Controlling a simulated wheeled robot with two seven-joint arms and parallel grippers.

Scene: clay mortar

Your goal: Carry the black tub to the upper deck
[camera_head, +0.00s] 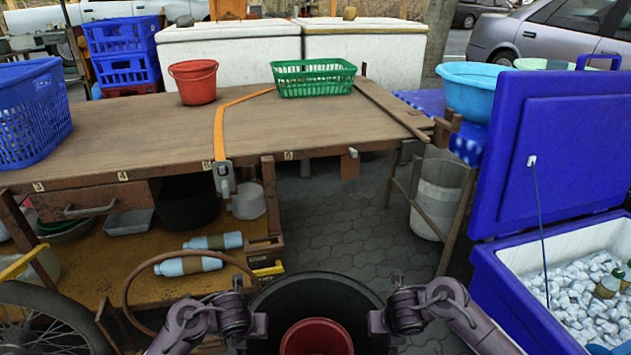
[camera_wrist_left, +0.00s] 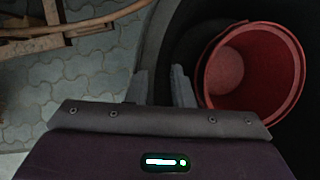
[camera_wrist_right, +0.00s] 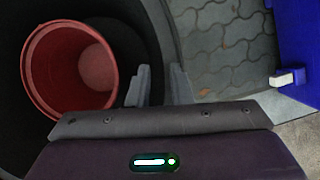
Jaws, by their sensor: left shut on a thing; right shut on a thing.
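The black tub (camera_head: 312,288) is at the bottom middle of the head view, in front of me, with a red bucket (camera_head: 317,337) inside it. My left gripper (camera_head: 259,325) is shut on the tub's left rim; the rim also shows between its fingers in the left wrist view (camera_wrist_left: 158,60). My right gripper (camera_head: 378,322) is shut on the right rim, which passes between its fingers in the right wrist view (camera_wrist_right: 164,45). The upper deck (camera_head: 140,132) is the wooden top of the stall, ahead and to the left. The tub's underside is hidden.
A red bucket (camera_head: 194,83) and a green basket (camera_head: 313,79) stand at the deck's back; a blue basket (camera_head: 30,115) stands at its left. The lower shelf (camera_head: 120,272) holds bottles and a dark pot (camera_head: 187,203). A blue cooler (camera_head: 505,300) stands right. The deck's middle is mostly clear.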

